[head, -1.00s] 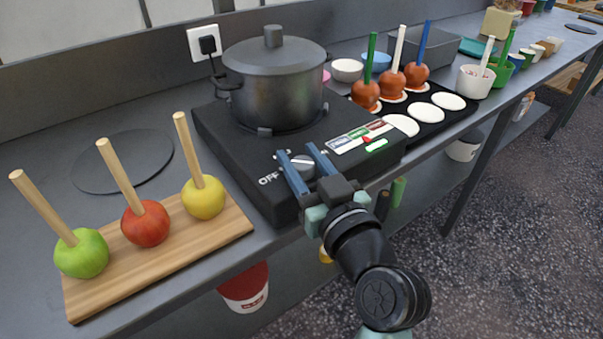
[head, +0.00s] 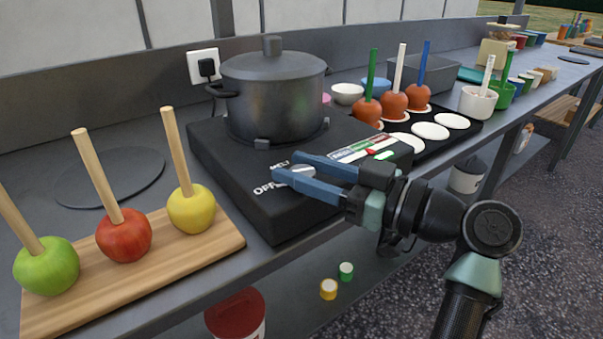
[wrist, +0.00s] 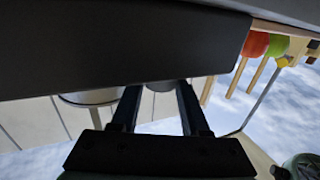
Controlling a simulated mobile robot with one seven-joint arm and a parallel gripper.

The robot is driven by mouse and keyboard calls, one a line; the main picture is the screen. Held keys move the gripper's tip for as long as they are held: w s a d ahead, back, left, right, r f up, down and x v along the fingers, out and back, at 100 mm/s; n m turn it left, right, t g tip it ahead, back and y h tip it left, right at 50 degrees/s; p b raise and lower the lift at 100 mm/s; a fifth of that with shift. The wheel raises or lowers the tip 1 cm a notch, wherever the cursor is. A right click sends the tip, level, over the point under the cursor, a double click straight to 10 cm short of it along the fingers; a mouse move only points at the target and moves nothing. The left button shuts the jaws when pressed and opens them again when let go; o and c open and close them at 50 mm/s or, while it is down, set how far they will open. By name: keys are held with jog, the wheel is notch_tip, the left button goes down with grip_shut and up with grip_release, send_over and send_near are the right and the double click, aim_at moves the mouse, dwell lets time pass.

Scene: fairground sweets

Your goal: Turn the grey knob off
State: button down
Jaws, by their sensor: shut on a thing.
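The grey knob (head: 303,169) is on the front part of the black hotplate (head: 240,190), next to the white word OFF, which a finger partly covers. My gripper (head: 288,165) reaches in from the right and is shut on the knob, one blue finger on each side. The fingers hide much of the knob, so I cannot tell exactly which way its pointer faces. In the wrist view the knob (wrist: 161,86) shows as a dark round edge between the fingertips, against the hotplate (wrist: 110,50).
A lidded grey pot (head: 275,95) stands on the hotplate. Left is a wooden board (head: 150,265) with green, red and yellow apples on sticks. Right is a dark tray (head: 455,135) with caramel apples and white discs. A red-and-green marked panel (head: 362,150) lies beside the knob.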

jog(key=shift+f, duration=0.25)
jog(key=c, duration=0.6)
grip_release()
jog(key=shift+o, duration=0.9)
jog(key=shift+r, duration=0.15)
jog(key=p+v, duration=0.1)
jog(key=v, duration=1.2)
jog(key=shift+w+p, duration=0.15)
jog(key=shift+p, duration=0.2)
